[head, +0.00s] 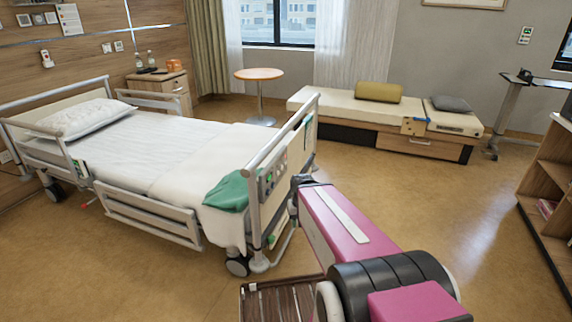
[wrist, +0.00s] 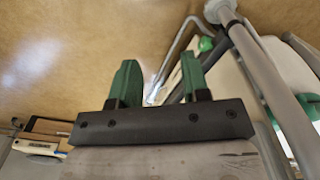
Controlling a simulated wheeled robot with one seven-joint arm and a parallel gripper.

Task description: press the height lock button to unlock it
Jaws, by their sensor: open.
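The hospital bed (head: 140,155) stands at the left with its foot end toward me. A control panel (head: 272,178) with small coloured buttons is on the outer face of the footboard. I cannot tell which of its buttons is the height lock. My gripper shows in the wrist view (wrist: 158,80) with two green fingers apart and nothing between them. The bed's grey end rail (wrist: 265,85) runs along the right of that view, close beside the fingers. In the head view my arm reaches to just right of the footboard, and its fingers cannot be made out.
A green cloth (head: 228,191) hangs over the bed's foot corner. A round table (head: 259,74) and a bedside cabinet (head: 163,88) stand behind. A daybed (head: 350,108) lies along the back wall, and a shelf (head: 550,180) stands at right. The floor between is clear.

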